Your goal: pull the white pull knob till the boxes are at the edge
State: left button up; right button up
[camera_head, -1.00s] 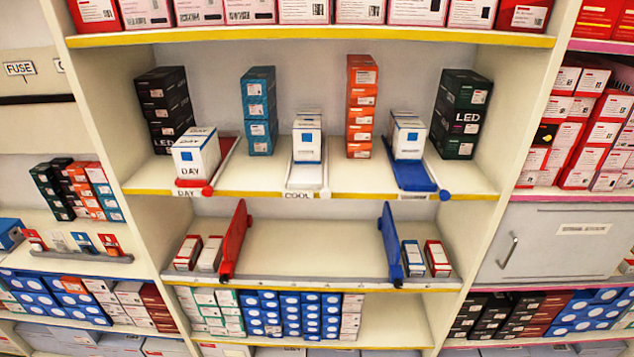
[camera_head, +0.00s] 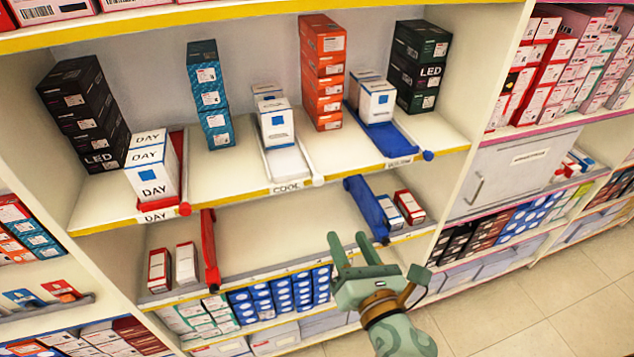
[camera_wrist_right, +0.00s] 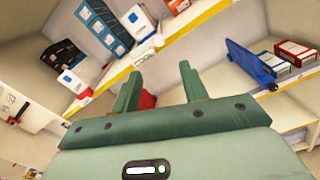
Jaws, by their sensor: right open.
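The white pull knob (camera_head: 318,180) sits at the front right corner of the white tray (camera_head: 287,162) over the COOL label. The white boxes (camera_head: 274,122) with blue squares stand towards the back of this tray, with bare tray in front of them. The boxes (camera_wrist_right: 138,22) also show in the right wrist view. My right gripper (camera_head: 349,240) is open and empty, below and to the right of the knob, apart from it, in front of the lower shelf. It also shows in the right wrist view (camera_wrist_right: 159,75). My left gripper is not in view.
A red tray with a red knob (camera_head: 185,209) and DAY boxes (camera_head: 150,168) stands left. A blue tray with a blue knob (camera_head: 428,155) stands right. The lower shelf has a red divider (camera_head: 209,250) and a blue divider (camera_head: 366,207), with bare shelf between.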

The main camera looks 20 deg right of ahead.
aim_at(319, 183)
jog(key=w, duration=0.5)
jog(key=w+p, duration=0.1)
jog(key=w, duration=1)
jog(key=shift+a+p, duration=0.35)
jog(key=shift+a, duration=0.05)
jog(key=shift+s, duration=0.1)
grip_shut()
